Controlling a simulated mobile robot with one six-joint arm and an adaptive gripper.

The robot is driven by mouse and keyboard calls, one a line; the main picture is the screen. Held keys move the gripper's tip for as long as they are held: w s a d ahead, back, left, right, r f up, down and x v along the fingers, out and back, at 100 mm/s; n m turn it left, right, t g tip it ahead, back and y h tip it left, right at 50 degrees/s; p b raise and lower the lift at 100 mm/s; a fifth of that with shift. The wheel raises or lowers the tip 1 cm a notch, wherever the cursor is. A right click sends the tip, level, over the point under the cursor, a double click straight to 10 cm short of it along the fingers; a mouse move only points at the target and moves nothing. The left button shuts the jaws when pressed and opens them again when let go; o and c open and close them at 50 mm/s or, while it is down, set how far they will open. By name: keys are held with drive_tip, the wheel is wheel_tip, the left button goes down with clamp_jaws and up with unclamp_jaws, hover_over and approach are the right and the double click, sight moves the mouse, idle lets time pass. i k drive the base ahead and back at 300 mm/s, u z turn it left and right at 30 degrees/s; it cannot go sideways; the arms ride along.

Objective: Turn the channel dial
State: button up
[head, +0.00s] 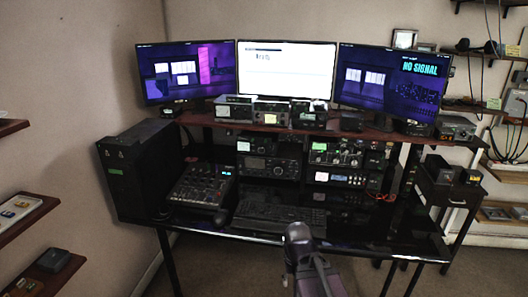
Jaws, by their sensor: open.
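The channel dial is too small to tell apart among the radio units on the desk. Under the shelf, a left stack of radios (270,165) shows small knobs and a lit display. A right stack (337,155) shows a row of knobs and lit displays. More small units (270,112) stand on the shelf above. Part of my own arm rises at the bottom centre, in front of the desk's front edge. My gripper does not show in this view, so its place relative to the dials cannot be told.
The black glossy desk (343,228) carries a keyboard (278,214), a mixer (202,186) and a black computer case (140,170). Three monitors (287,70) stand above. A side table (452,186) is at the right. Wall shelves (27,218) stick out at left. Floor is clear at lower right.

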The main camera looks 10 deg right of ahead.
sight(262, 150)
drive_tip(key=u, duration=0.05)
drive_tip(key=i, duration=1)
